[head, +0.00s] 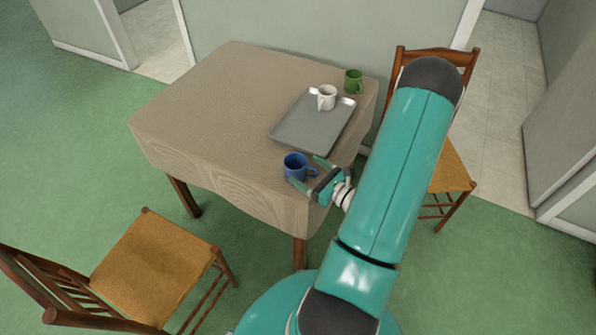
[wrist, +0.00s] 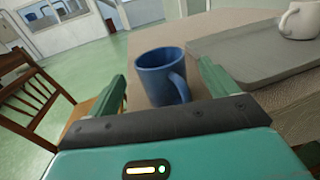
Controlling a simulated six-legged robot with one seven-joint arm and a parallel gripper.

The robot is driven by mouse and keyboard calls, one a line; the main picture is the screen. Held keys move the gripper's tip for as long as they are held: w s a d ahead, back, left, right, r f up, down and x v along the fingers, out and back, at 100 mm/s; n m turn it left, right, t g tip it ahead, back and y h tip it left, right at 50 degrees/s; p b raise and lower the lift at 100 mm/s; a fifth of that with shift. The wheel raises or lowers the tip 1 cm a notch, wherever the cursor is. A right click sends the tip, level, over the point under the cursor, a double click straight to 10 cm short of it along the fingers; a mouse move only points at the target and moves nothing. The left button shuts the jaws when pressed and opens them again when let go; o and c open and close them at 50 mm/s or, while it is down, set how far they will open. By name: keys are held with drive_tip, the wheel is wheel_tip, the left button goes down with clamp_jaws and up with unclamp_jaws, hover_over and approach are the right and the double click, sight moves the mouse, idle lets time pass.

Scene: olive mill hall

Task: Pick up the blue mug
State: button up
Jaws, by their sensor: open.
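The blue mug (head: 296,166) stands upright on the cloth-covered table (head: 200,105), near its front right edge. Its handle points right in the head view. My gripper (head: 304,175) is open at the mug, with one finger on the near side and one on the far side. In the wrist view the mug (wrist: 162,78) shows between and beyond the two fingertips of my gripper (wrist: 162,84), its handle toward the right finger. I cannot tell whether either finger touches it.
A grey tray (head: 300,130) lies behind the mug, with a white mug (head: 327,98) on it. A green mug (head: 353,82) stands at the back corner. Wooden chairs stand at the front left (head: 150,265) and right (head: 447,165). The table's left half is clear.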

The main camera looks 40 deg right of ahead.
drive_tip(key=shift+w+a, duration=0.2)
drive_tip(key=shift+w, duration=1.25)
drive_tip(key=c, duration=1.2)
drive_tip(key=shift+r, duration=0.2)
